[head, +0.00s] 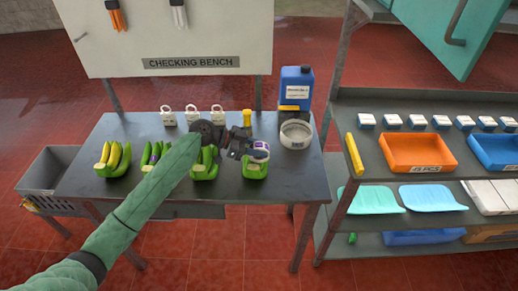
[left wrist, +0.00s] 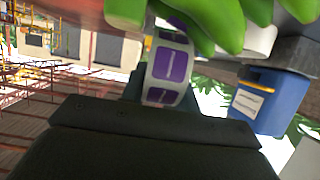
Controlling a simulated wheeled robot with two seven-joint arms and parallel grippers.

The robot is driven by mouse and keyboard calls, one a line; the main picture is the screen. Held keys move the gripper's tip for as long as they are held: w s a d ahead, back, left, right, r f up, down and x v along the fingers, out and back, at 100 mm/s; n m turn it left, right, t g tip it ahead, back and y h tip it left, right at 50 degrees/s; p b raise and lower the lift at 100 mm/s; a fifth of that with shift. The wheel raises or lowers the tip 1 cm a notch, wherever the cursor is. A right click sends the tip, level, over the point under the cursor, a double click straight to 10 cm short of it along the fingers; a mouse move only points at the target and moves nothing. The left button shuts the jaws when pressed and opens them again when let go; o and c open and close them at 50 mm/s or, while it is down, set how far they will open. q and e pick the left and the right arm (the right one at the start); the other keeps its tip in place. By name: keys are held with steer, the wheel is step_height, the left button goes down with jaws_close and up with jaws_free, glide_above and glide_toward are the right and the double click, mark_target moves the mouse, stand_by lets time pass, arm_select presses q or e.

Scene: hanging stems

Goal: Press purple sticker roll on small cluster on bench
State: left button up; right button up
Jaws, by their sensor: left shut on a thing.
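My left gripper (head: 248,148) is shut on the purple sticker roll (head: 260,149), a white ring with purple labels, at the right part of the bench. In the left wrist view the roll (left wrist: 168,68) stands out past the dark gripper body, close against green banana fingers (left wrist: 230,22); I cannot tell whether they touch. In the head view the roll is just above the rightmost green cluster (head: 255,170). Three more clusters lie to the left: a yellow-green one (head: 113,161), one partly behind my arm (head: 154,154), and a green one (head: 205,168). My right gripper is not in view.
A shelf rack with an orange tray (head: 418,153) stands close on the right.

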arm_select(q)
steer(key=shift+f, duration=0.15)
steer(key=shift+r+p, duration=0.6)
steer(key=shift+r, duration=4)
